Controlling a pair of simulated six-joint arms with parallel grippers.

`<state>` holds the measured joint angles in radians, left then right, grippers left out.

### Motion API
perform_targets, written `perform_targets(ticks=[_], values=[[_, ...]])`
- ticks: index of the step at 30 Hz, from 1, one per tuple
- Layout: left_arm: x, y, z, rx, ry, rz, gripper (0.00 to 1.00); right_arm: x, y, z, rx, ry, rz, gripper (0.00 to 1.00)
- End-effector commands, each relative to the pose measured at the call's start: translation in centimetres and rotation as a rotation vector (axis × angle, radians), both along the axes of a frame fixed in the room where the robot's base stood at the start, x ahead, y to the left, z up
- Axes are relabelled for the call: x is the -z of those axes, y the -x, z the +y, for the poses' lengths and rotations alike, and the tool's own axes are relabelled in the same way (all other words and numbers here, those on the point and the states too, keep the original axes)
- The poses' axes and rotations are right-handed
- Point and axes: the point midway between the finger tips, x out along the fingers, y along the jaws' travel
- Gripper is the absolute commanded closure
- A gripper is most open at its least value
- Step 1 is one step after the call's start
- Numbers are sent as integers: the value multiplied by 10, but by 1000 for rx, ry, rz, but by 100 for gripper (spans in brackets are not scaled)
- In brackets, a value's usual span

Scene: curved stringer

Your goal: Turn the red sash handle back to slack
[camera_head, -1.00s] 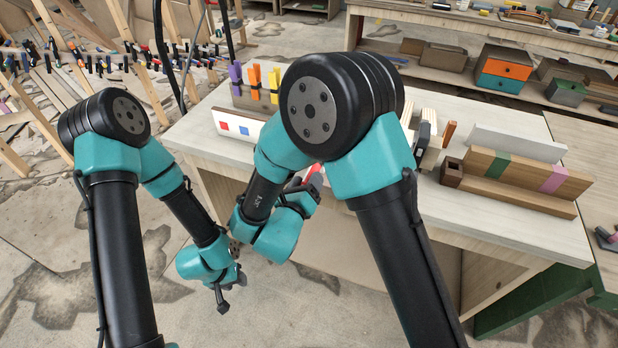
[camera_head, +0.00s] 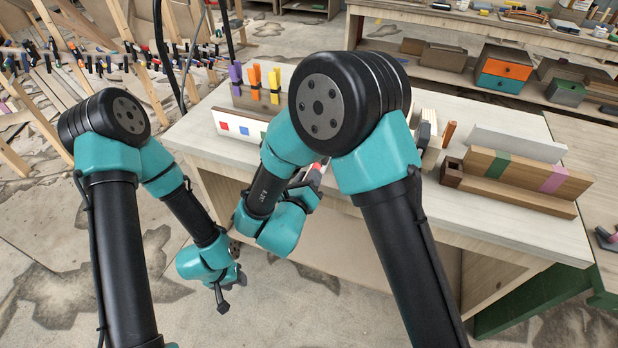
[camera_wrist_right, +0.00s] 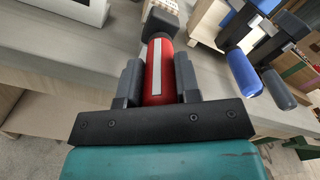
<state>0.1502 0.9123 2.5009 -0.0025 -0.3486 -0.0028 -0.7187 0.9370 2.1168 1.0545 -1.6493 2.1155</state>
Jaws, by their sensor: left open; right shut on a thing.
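The red sash handle (camera_wrist_right: 154,92) has a white stripe along its upper face and joins a dark clamp head at its far end, in the right wrist view. My right gripper (camera_wrist_right: 158,78) is shut on it, one grey finger on each side. In the head view only a bit of red (camera_head: 317,170) shows past my right wrist; the rest of the handle is hidden by my arm. My left gripper (camera_head: 221,297) hangs open and empty over the floor, left of the bench and apart from everything.
The pale bench (camera_head: 500,228) carries purple, orange and yellow clamps (camera_head: 255,80) at the back left. Wooden strips with green and pink bands (camera_head: 525,172) lie at the right. A blue handle (camera_wrist_right: 244,72) and a grey-blue one (camera_wrist_right: 277,90) stick out right of the red one.

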Motion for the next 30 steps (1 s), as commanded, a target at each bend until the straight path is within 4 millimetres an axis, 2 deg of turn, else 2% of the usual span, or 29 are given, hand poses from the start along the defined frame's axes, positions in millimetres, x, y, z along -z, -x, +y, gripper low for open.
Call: perform_targets(ticks=[14, 20, 30], values=[[0, 0, 0, 0, 0, 0, 57, 0, 0, 0, -1, 78, 29, 93], [0, 0, 0, 0, 0, 0, 57, 0, 0, 0, -1, 191, 72, 93], [0, 0, 0, 0, 0, 0, 57, 1, 0, 1, -1, 476, 180, 93]])
